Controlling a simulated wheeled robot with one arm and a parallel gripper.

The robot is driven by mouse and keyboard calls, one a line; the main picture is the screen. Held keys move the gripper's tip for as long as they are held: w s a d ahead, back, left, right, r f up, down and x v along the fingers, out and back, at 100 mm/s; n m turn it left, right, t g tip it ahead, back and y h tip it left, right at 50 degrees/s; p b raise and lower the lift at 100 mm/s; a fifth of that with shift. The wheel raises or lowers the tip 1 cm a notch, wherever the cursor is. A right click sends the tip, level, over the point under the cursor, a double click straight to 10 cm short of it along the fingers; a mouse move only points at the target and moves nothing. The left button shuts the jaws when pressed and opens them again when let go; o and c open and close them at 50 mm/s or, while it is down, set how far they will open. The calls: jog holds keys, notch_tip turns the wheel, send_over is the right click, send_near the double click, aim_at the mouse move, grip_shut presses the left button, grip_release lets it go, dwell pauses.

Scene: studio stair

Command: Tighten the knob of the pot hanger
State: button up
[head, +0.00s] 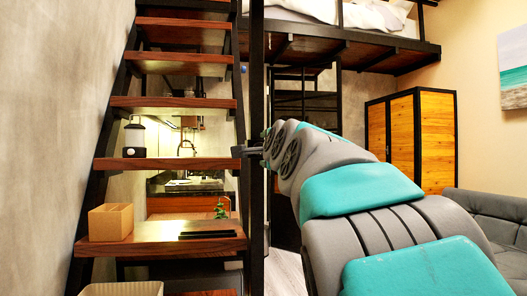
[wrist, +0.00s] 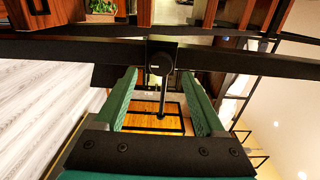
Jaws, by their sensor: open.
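The pot hanger's black clamp (head: 240,151) sits on the dark upright post beside the stairs in the head view. In the wrist view, its round dark knob (wrist: 160,63) stands out from a black bar, with a thin stem running down from it. My gripper (wrist: 160,76) is open, with one green finger left of the knob and the other right of it. A gap shows between each finger and the knob. In the head view my gripper (head: 258,150) is just right of the clamp, small and partly hidden by my wrist.
The dark post (head: 257,90) runs upright beside the wooden stair treads (head: 172,105). A lantern (head: 134,138), a tan box (head: 110,222) and a dark flat item (head: 207,233) stand on treads. A wooden cabinet (head: 437,140) and grey sofa (head: 490,215) are at right.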

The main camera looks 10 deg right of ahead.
jog(key=shift+s, duration=2.6)
